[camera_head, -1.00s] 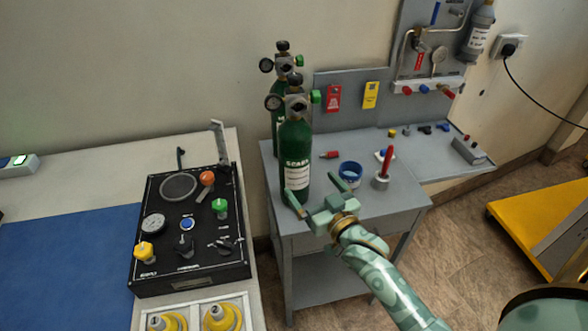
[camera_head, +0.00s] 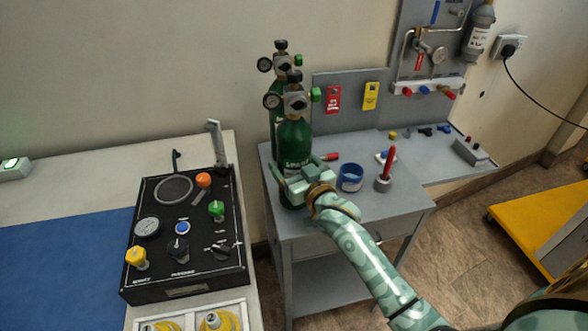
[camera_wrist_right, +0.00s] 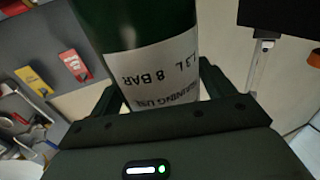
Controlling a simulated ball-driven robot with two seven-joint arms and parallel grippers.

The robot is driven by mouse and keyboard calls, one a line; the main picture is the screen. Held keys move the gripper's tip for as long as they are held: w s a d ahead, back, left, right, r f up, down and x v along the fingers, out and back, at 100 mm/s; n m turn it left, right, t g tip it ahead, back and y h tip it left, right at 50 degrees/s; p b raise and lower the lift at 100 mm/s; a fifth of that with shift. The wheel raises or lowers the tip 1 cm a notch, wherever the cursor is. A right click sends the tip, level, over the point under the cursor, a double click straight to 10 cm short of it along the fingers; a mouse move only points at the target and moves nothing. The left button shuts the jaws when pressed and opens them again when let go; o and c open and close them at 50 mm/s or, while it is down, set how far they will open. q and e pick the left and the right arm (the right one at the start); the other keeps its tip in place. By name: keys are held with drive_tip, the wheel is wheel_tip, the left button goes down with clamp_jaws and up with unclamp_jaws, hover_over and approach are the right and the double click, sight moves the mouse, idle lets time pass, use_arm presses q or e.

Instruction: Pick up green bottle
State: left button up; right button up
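Two green bottles with gauges and valves on top stand upright on the grey table. The front green bottle (camera_head: 294,137) has a white label and stands before the rear green bottle (camera_head: 279,118), which it partly hides. My right gripper (camera_head: 295,166) is at the front bottle's lower body, with one finger on each side of it. The fingers look open around the bottle; contact is not clear. In the right wrist view the bottle (camera_wrist_right: 135,25) and its label fill the space between the fingers. My left gripper is not in view.
A blue ring-shaped container (camera_head: 350,177) and a red tool in a grey holder (camera_head: 383,184) stand right of my gripper on the grey table (camera_head: 398,205). A black control panel (camera_head: 188,262) lies on the left bench. A grey board stands behind.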

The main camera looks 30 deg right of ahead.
drive_tip(key=c, duration=1.5)
drive_tip(key=shift+w+r, duration=0.1)
drive_tip(key=shift+r, duration=0.15)
drive_tip(key=shift+c, duration=0.6)
